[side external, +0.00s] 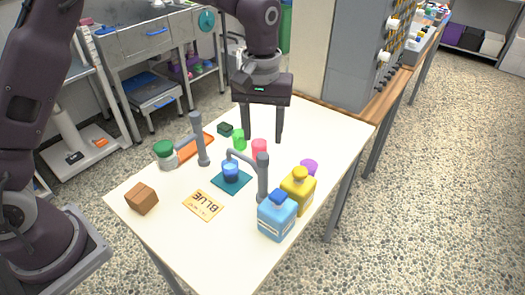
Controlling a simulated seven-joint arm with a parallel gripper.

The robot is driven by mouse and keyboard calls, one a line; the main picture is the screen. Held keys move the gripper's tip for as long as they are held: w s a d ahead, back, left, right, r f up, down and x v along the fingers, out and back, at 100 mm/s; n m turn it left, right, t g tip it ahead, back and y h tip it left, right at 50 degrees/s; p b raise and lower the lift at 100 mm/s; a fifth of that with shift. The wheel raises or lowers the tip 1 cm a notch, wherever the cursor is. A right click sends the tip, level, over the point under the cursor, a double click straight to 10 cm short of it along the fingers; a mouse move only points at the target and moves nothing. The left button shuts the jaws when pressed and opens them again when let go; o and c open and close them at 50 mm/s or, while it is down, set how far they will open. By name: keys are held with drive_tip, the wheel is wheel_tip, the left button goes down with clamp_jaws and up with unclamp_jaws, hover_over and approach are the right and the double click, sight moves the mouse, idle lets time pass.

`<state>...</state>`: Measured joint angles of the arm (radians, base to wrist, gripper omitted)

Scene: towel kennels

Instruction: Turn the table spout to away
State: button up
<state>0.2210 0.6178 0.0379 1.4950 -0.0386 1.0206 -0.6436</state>
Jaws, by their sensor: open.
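Two grey spouts stand upright on the white table. The near spout (263,180) has its arm turned to the upper left, its end above or close to a blue cup (230,173) on a teal mat (236,184). I cannot tell which one is the table spout. My gripper (262,138) points down with fingers apart, empty, behind the near spout. A pink-red cup (259,149) appears just below and between the fingertips.
A blue bottle (277,218) and a yellow bottle (298,190) stand close to the near spout, with a purple item (309,167) behind. A green cup (239,140) and orange tray (193,147) are farther back.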

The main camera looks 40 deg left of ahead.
sight(263, 156)
wheel_tip(263, 156, down, 6)
drive_tip(key=shift+f, duration=0.2)
clamp_jaws()
idle(1.4)
